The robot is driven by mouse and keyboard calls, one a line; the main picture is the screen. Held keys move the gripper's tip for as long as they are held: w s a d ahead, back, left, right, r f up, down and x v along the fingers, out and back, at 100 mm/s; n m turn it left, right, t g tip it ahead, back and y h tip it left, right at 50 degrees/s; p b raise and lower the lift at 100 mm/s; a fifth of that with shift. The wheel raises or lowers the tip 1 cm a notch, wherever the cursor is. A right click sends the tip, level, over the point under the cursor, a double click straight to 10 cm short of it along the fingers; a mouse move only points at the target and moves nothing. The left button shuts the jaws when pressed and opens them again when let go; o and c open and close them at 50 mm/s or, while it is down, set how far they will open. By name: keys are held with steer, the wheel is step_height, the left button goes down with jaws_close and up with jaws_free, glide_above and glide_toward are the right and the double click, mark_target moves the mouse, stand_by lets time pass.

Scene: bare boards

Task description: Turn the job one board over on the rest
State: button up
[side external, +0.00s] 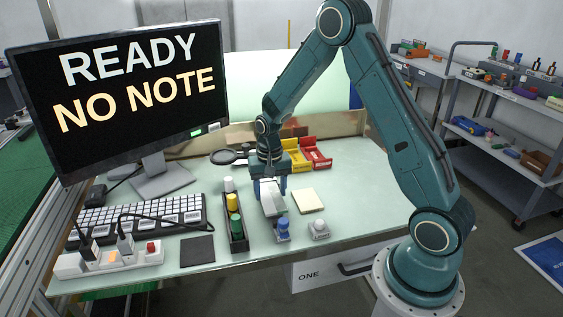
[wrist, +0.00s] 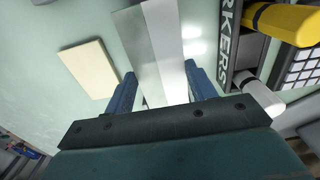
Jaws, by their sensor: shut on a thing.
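My gripper (side external: 270,187) points down over the table with its two blue fingers on either side of a long pale piece (side external: 271,204). In the wrist view my gripper (wrist: 160,82) is shut on this pale piece (wrist: 152,45), which shows a grey face and a white face meeting along a straight edge. Its lower end is hidden by the gripper body. I cannot tell whether it is the job one board or the rest, and no writing shows on it. I cannot tell whether it touches the table.
A cream pad (side external: 308,200) lies right of the gripper. A marker tray (side external: 240,243) stands close on the left. Blue-topped (side external: 283,230) and grey (side external: 319,230) items stand in front. Yellow and red bins (side external: 316,153) are behind. The monitor (side external: 125,85) reads "READY NO NOTE". The table's right side is clear.

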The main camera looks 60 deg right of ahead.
steer(key=shift+f, duration=0.2)
steer(key=o, duration=1.2)
steer(key=shift+c, duration=0.2)
steer(key=shift+r, duration=0.1)
step_height(320, 180, up, 14)
step_height(320, 180, up, 14)
steer(key=shift+f, duration=0.25)
stand_by(0.6)
steer(key=shift+s, duration=0.1)
